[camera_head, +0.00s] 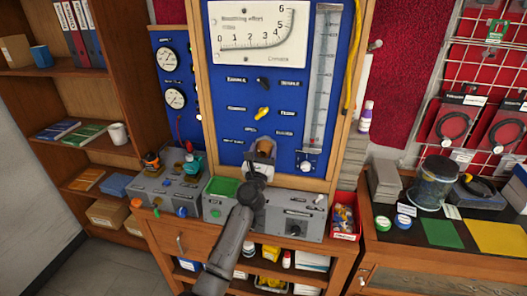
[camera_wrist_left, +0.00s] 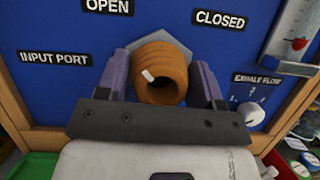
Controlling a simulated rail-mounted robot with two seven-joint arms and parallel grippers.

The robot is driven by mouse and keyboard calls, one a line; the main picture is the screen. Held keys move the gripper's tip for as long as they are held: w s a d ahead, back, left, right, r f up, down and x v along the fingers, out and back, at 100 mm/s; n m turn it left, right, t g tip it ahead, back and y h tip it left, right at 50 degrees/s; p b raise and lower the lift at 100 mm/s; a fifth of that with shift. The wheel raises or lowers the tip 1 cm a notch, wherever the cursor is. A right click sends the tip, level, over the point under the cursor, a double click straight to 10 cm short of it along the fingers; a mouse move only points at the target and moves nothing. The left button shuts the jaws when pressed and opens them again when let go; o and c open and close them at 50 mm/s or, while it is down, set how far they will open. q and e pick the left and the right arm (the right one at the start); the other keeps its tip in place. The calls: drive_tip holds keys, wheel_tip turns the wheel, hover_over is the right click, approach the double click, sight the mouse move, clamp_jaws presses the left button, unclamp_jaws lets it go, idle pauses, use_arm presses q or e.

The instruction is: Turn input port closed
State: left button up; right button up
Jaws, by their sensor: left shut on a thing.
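The input port is an orange-brown ribbed round fitting (camera_wrist_left: 175,53) with a dark central hole, mounted on a grey hexagonal plate on the blue panel. It also shows low on the panel in the head view (camera_head: 265,145). A small white mark sits at the upper left of its hole, on the side of the OPEN label (camera_wrist_left: 108,7). The CLOSED label (camera_wrist_left: 220,19) is at upper right, and the INPUT PORT label (camera_wrist_left: 55,58) is at left. My left gripper (camera_wrist_left: 160,88) is shut on the port, one finger on each side. My right gripper is not in view.
The exhale flow knob (camera_wrist_left: 247,114) is right of the port. Grey boxes (camera_head: 290,218) and a green tray (camera_head: 222,187) stand on the bench below the panel. A red bin (camera_head: 345,215) is at right. A bookshelf (camera_head: 95,90) stands at left.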

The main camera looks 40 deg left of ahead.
use_arm(q)
drive_tip(key=m+h+p, duration=0.1)
drive_tip(key=m, duration=0.1)
drive_tip(key=m+h+p, duration=0.1)
drive_tip(key=m, duration=0.1)
drive_tip(key=shift+r+m+t, duration=0.2)
drive_tip(key=shift+m+t, duration=0.2)
drive_tip(key=m+h+p, duration=0.2)
drive_tip(key=m, duration=0.1)
drive_tip(key=m+h+p, duration=0.2)
drive_tip(key=m, duration=0.2)
drive_tip(key=m+p, duration=0.2)
drive_tip(key=m+g+h+p, duration=0.1)
drive_tip(key=m+p, duration=0.1)
drive_tip(key=m, duration=0.1)
drive_tip(key=shift+r+m+g, duration=0.1)
drive_tip(key=shift+m+g, duration=0.2)
drive_tip(key=shift+f+m+g+h+p, duration=0.1)
drive_tip(key=shift+m+g+h+p, duration=0.25)
drive_tip(key=shift+m+p, duration=0.65)
drive_tip(key=shift+f+m+g+h+p, duration=0.1)
drive_tip(key=shift+m+g+h+p, duration=0.25)
drive_tip(key=shift+m+p, duration=0.6)
drive_tip(key=shift+m, duration=0.25)
drive_tip(key=o, duration=0.9)
drive_tip(key=shift+c, duration=0.2)
drive_tip(key=shift+f, duration=0.1)
